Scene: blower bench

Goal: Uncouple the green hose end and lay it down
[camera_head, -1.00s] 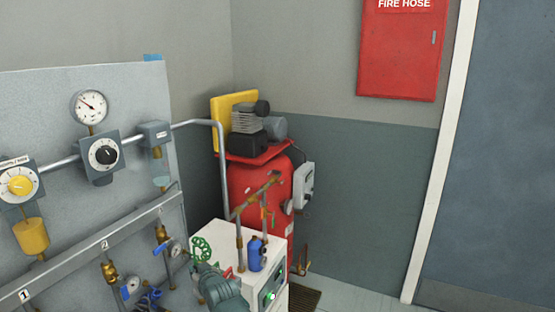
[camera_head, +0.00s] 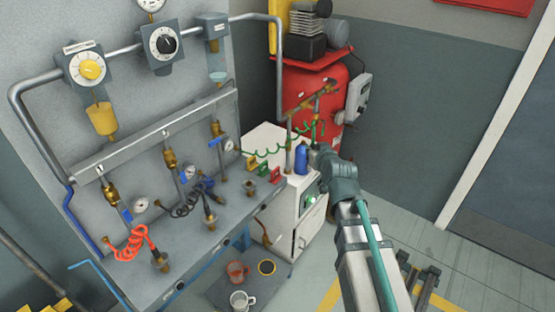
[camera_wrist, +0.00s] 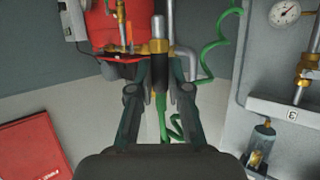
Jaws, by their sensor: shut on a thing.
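My gripper (camera_wrist: 159,62) is shut on the green hose end (camera_wrist: 158,78), a fitting with a grey tip, a brass part and a dark sleeve. It stands upright between the fingers in the wrist view. The green hose (camera_wrist: 221,35) hangs below the fitting and also loops at the right. In the head view my gripper (camera_head: 316,152) is beside the blue cylinder, and the green hose (camera_head: 268,153) coils from the panel's right valve towards it. The fitting is largely hidden there. I cannot tell whether it is joined to anything.
The white cabinet (camera_head: 270,139) and red compressor tank (camera_head: 308,85) stand close to my gripper. A blue cylinder (camera_head: 301,158) stands on the cabinet. The bench (camera_head: 205,240) carries an orange hose (camera_head: 130,245) and a dark hose (camera_head: 187,200). Mugs stand lower down.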

